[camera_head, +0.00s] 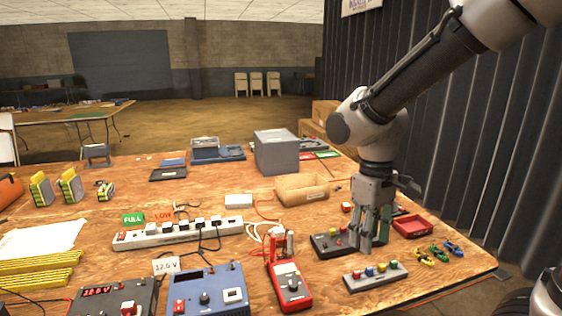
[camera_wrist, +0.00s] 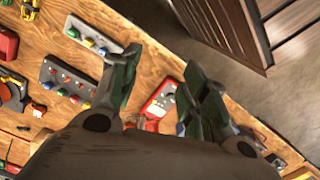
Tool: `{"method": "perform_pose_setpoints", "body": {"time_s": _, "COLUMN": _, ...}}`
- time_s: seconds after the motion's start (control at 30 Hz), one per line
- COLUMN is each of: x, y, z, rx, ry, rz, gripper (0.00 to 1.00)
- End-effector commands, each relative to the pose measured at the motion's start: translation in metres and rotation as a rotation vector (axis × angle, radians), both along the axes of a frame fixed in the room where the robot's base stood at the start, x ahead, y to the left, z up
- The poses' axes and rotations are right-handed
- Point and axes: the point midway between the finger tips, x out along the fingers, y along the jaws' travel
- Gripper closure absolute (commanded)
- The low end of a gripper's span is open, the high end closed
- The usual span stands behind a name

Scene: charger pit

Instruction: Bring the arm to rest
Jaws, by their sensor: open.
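My arm reaches in from the upper right in the head view. My gripper (camera_head: 373,240) points down over the right part of the wooden table (camera_head: 310,297), with its fingers near a dark button box (camera_head: 325,246) and behind a grey button strip (camera_head: 372,281). In the wrist view my gripper (camera_wrist: 162,68) has its two green-grey fingers spread apart. Nothing is held between them. A red multimeter (camera_wrist: 160,100) shows beyond the gap. The exact height of the fingertips above the table is hard to tell.
A red tray (camera_head: 413,227) and small toy cars (camera_head: 438,252) lie right of my gripper. A dark corrugated wall (camera_head: 455,150) rises behind the arm.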

Motion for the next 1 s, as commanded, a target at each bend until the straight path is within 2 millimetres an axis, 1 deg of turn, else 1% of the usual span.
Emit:
{"method": "perform_pose_setpoints", "body": {"time_s": 0.03, "x": -0.008, "y": -0.025, "z": 0.017, "rx": 0.019, "ry": -0.034, "rz": -0.071, "gripper": 0.55}}
{"method": "perform_pose_setpoints", "body": {"time_s": 0.1, "x": -0.022, "y": -0.056, "z": 0.035, "rx": 0.041, "ry": -0.076, "rz": -0.168, "gripper": 0.55}}
{"method": "perform_pose_setpoints", "body": {"time_s": 0.2, "x": -0.045, "y": -0.096, "z": 0.056, "rx": 0.073, "ry": -0.150, "rz": -0.298, "gripper": 0.55}}
{"method": "perform_pose_setpoints", "body": {"time_s": 0.3, "x": -0.066, "y": -0.127, "z": 0.073, "rx": 0.102, "ry": -0.238, "rz": -0.407, "gripper": 0.55}}
{"method": "perform_pose_setpoints", "body": {"time_s": 0.4, "x": -0.081, "y": -0.149, "z": 0.087, "rx": 0.124, "ry": -0.328, "rz": -0.496, "gripper": 0.55}}
{"method": "perform_pose_setpoints", "body": {"time_s": 0.5, "x": -0.090, "y": -0.164, "z": 0.101, "rx": 0.136, "ry": -0.400, "rz": -0.563, "gripper": 0.55}}
{"method": "perform_pose_setpoints", "body": {"time_s": 0.6, "x": -0.094, "y": -0.173, "z": 0.107, "rx": 0.137, "ry": -0.432, "rz": -0.603, "gripper": 0.55}}
{"method": "perform_pose_setpoints", "body": {"time_s": 1.0, "x": -0.094, "y": -0.174, "z": 0.107, "rx": 0.136, "ry": -0.432, "rz": -0.610, "gripper": 0.55}}
